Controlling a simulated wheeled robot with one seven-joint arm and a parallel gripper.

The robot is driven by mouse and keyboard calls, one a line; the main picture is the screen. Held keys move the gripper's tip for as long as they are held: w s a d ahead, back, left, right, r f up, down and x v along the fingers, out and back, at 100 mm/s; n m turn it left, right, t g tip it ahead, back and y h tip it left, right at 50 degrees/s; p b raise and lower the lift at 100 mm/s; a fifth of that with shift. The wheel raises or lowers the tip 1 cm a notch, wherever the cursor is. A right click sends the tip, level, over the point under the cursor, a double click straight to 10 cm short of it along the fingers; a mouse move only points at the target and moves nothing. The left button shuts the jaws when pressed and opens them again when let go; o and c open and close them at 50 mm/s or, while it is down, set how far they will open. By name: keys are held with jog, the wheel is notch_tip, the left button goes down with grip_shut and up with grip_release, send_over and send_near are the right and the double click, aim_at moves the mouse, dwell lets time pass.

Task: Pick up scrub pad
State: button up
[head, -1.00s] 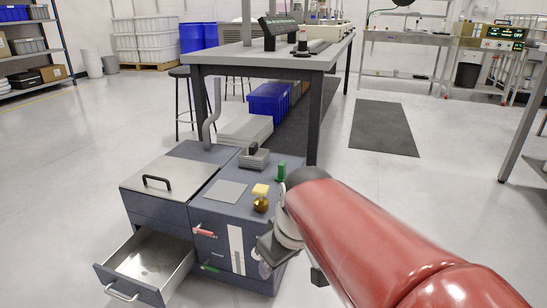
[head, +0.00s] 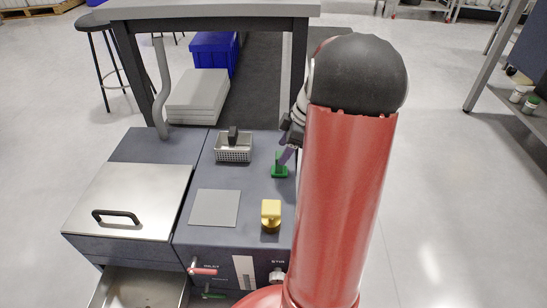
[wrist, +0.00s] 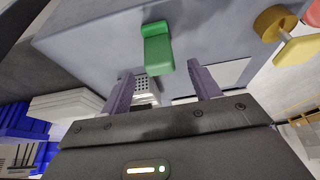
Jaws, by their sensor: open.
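I take the green block with an upright grip as the scrub pad (head: 280,171); it stands on the cabinet's right top, near its right edge. In the wrist view the scrub pad (wrist: 158,52) lies ahead of my fingertips, roughly centred between them. My gripper (wrist: 163,80) is open and empty, with two purple fingers apart. In the head view my gripper (head: 286,155) is just above and behind the scrub pad, partly hidden by my red arm. One finger overlaps the pad in that view; I cannot tell whether it touches.
A wire basket (head: 233,152) with a black handle, a grey square plate (head: 215,208) and a yellow-topped knob (head: 271,214) share the cabinet top (head: 205,238). A steel lid (head: 130,197) is at left, above an open drawer (head: 140,288). A table (head: 210,12) stands behind.

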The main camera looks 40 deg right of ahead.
aim_at(277, 154)
jog(key=x, duration=0.7)
jog(key=shift+s+d+b, duration=0.15)
jog(key=shift+s+b, duration=0.05)
jog(key=shift+b, duration=0.2)
jog(key=c, duration=1.1)
jog(key=shift+r, duration=0.1)
notch_tip(277, 154, up, 20)
jog(key=p, duration=0.3)
